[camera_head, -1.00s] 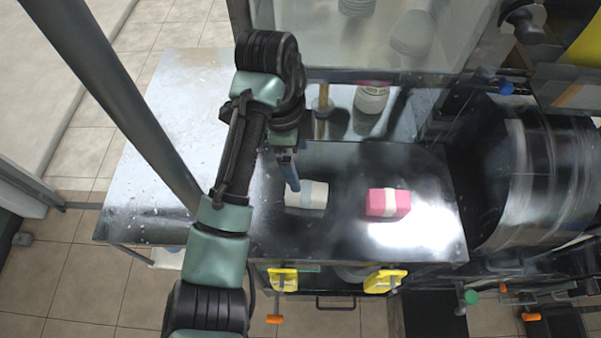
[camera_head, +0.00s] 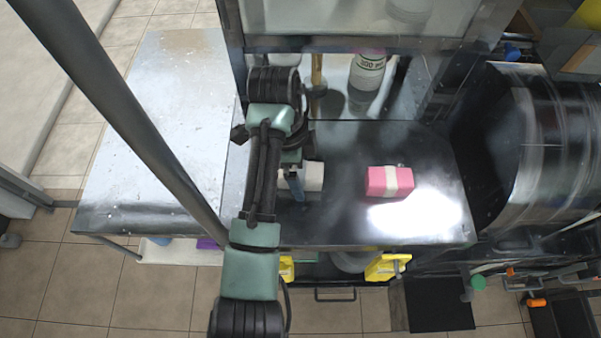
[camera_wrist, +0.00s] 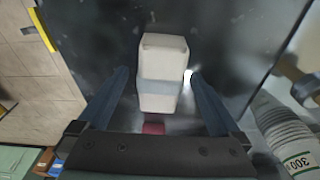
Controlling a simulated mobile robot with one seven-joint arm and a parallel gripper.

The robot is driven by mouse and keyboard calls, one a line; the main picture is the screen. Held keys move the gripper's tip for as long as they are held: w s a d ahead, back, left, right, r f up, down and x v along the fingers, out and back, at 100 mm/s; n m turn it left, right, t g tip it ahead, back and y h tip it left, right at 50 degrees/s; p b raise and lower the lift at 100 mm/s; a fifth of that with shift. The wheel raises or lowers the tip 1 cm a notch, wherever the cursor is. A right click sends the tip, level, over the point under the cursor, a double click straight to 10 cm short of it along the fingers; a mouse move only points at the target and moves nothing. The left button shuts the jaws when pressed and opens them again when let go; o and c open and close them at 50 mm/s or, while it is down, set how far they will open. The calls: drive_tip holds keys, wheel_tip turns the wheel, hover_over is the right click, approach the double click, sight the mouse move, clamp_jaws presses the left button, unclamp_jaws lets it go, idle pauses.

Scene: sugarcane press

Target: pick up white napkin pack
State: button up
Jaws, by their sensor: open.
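In the head view the pack (camera_head: 314,177) is partly hidden behind my arm. My gripper (camera_wrist: 160,90) is open in the wrist view, its two blue-grey fingers on either side of the pack and apart from it. In the head view my gripper (camera_head: 296,188) points down beside the pack's left end. I cannot tell its exact height over the table.
A pink pack (camera_head: 390,181) with a white band lies right of the white pack. A labelled white container (camera_head: 367,70) stands behind, near a glass-fronted cabinet. A large metal drum (camera_head: 550,150) is at the right. Yellow clamps (camera_head: 384,267) sit below the front edge.

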drive_tip(key=shift+f, duration=0.35)
idle(0.5)
drive_tip(key=shift+c, duration=0.3)
drive_tip(key=c, duration=1.5)
